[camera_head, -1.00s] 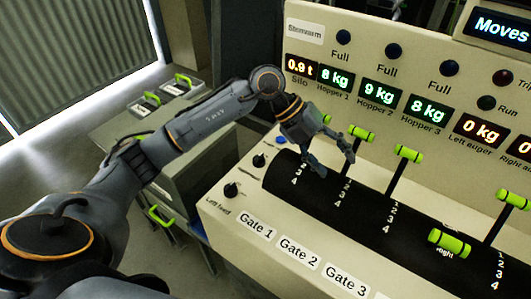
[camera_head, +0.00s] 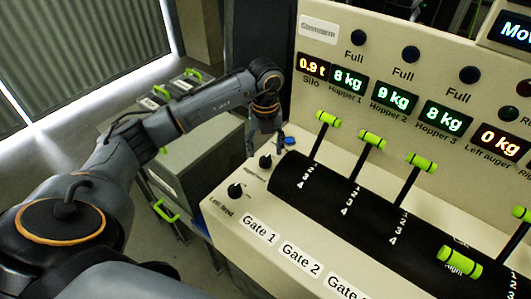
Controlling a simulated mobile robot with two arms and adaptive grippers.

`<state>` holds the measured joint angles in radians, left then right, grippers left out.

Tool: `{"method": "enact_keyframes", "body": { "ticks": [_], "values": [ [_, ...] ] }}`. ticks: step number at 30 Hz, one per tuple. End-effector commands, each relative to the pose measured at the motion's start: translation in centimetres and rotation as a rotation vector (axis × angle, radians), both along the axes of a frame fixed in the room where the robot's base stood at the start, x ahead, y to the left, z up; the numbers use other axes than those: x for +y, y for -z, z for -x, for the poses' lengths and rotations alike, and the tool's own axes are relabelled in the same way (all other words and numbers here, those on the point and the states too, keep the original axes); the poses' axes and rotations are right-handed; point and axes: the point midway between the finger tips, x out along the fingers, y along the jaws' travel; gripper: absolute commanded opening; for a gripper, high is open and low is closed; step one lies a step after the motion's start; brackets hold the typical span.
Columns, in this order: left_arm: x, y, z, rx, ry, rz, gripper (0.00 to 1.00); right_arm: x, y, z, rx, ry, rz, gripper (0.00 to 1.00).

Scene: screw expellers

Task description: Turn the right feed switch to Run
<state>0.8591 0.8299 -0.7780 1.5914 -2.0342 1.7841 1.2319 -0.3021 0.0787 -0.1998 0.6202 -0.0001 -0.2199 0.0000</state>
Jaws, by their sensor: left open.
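Two small black knobs stand on the left end of the cream control panel (camera_head: 222,207). The nearer knob (camera_head: 235,191) is labelled Left feed. The farther knob (camera_head: 265,161) has a small label that is hard to read; by its place it looks like the right feed switch. Which position its pointer marks is too small to tell. My left gripper (camera_head: 266,139) is open and empty just above and behind the farther knob, fingers pointing down, apart from it. My right gripper is out of view.
A blue knob or button (camera_head: 289,141) lies just right of the gripper. Several green-handled gate levers (camera_head: 328,119) rise from the black curved housing (camera_head: 325,190) to the right. Grey cabinets (camera_head: 196,143) with green handles stand behind my left arm.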

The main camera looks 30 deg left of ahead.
Motion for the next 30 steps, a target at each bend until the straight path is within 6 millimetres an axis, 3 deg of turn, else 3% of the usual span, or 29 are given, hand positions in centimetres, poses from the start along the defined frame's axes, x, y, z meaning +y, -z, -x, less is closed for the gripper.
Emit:
{"method": "enact_keyframes", "body": {
  "ticks": [7, 18, 26, 30],
  "values": [
    [0.0, 3.1, 0.0, 0.001, 0.0, 0.0, 0.6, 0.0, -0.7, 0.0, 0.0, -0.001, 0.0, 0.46],
    [0.0, 3.8, 0.0, -0.001, 0.001, 0.001, 0.6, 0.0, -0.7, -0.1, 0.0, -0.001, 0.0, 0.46],
    [0.0, 3.7, 0.0, -0.001, 0.001, 0.001, 0.09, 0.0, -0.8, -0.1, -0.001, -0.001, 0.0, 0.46],
    [0.0, 3.8, 0.0, -0.001, 0.003, 0.001, 0.05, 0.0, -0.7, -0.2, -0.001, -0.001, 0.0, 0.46]
  ]
}}
